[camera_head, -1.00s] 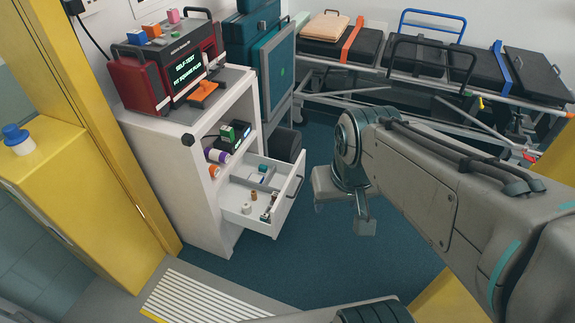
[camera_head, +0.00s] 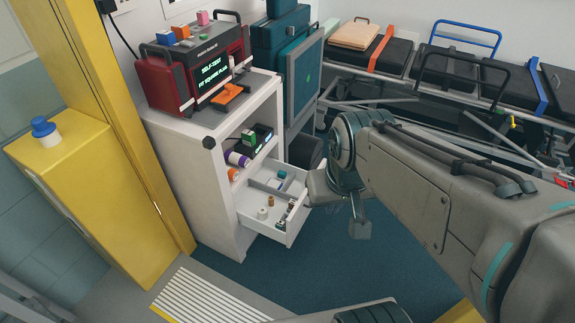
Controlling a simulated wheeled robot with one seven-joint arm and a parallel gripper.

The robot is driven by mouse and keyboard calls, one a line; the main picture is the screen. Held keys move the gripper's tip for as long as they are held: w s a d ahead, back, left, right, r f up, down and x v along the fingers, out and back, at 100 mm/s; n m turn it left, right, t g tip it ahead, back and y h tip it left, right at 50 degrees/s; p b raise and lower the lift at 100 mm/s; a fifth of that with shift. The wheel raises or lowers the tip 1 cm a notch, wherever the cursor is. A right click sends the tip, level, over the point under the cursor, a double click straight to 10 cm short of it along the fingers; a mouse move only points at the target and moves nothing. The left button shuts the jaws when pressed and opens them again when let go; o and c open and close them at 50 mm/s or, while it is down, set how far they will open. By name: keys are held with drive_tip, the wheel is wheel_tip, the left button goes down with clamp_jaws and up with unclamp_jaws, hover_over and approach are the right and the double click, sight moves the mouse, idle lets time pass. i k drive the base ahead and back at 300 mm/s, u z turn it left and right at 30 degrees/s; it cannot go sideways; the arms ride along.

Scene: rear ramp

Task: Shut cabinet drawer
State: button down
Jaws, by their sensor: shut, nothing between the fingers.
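The white cabinet (camera_head: 206,180) stands at left centre. Its drawer (camera_head: 262,228) is pulled out to the right, and small bottles and other small items show inside. My gripper (camera_head: 359,228) is at the end of the arm, just right of the drawer front, and looks shut and empty. Part of my wrist overlaps the far end of the drawer front in the picture and hides its handle area. I cannot tell whether my gripper touches the drawer.
A red device (camera_head: 197,65) with a screen sits on the cabinet top. An open shelf above the drawer holds small items. A yellow box (camera_head: 90,200) stands at left, stretchers (camera_head: 450,75) at the back right. Blue floor (camera_head: 290,275) is clear in front of the drawer.

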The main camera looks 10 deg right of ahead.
sight(254, 194)
drive_tip(key=u, duration=0.25)
drive_tip(key=i, duration=0.9)
drive_tip(key=z, duration=0.35)
